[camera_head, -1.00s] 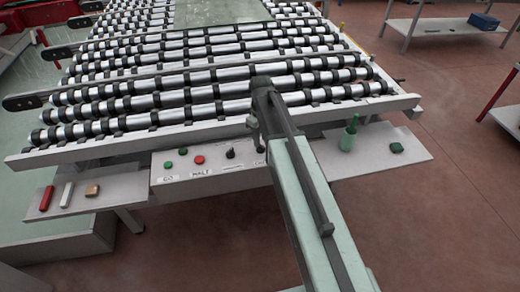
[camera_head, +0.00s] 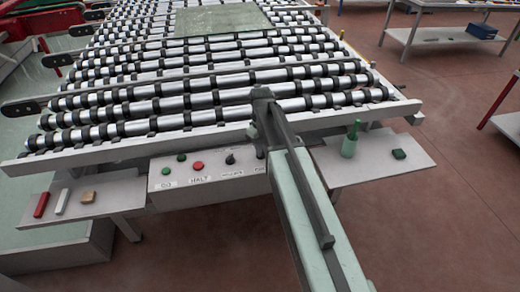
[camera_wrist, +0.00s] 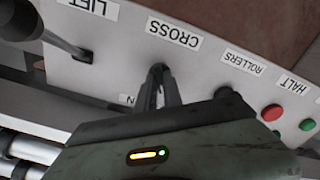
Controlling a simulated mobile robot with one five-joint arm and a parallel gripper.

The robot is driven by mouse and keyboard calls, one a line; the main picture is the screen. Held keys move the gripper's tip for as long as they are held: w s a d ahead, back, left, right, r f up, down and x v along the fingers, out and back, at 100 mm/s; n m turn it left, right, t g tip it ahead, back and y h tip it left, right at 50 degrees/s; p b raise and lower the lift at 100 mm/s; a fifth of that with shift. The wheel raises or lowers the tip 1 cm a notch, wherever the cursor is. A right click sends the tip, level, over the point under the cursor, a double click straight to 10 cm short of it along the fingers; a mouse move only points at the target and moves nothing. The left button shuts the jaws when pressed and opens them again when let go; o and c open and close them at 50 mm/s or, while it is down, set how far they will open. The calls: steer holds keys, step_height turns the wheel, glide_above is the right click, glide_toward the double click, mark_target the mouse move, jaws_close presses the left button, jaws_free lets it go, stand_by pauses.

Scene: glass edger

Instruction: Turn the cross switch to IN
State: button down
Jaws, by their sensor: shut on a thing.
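In the wrist view the panel appears upside down. The CROSS label (camera_wrist: 174,32) sits beside the dark cross switch (camera_wrist: 157,71). My gripper (camera_wrist: 161,84) is shut on this switch, its fingers hiding most of it, so I cannot tell its angle. Part of a label ending in "N" (camera_wrist: 128,99) shows next to the fingers; the rest is hidden. In the head view the control panel (camera_head: 215,180) is on the front of the roller table, and my arm covers its right part, with the gripper and cross switch hidden behind it.
The rollers knob (camera_wrist: 223,93), red HALT button (camera_wrist: 272,112) and green button (camera_wrist: 307,124) lie to one side in the wrist view. A lift lever (camera_wrist: 68,45) is on the other. A green bottle (camera_head: 349,145) stands on the right shelf; a glass sheet (camera_head: 222,19) lies on the rollers.

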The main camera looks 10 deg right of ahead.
steer(key=m, duration=0.3)
steer(key=shift+m, duration=0.3)
steer(key=m, duration=0.3)
steer(key=shift+m, duration=0.3)
steer(key=m, duration=0.6)
steer(key=c, duration=1.5)
jaws_free()
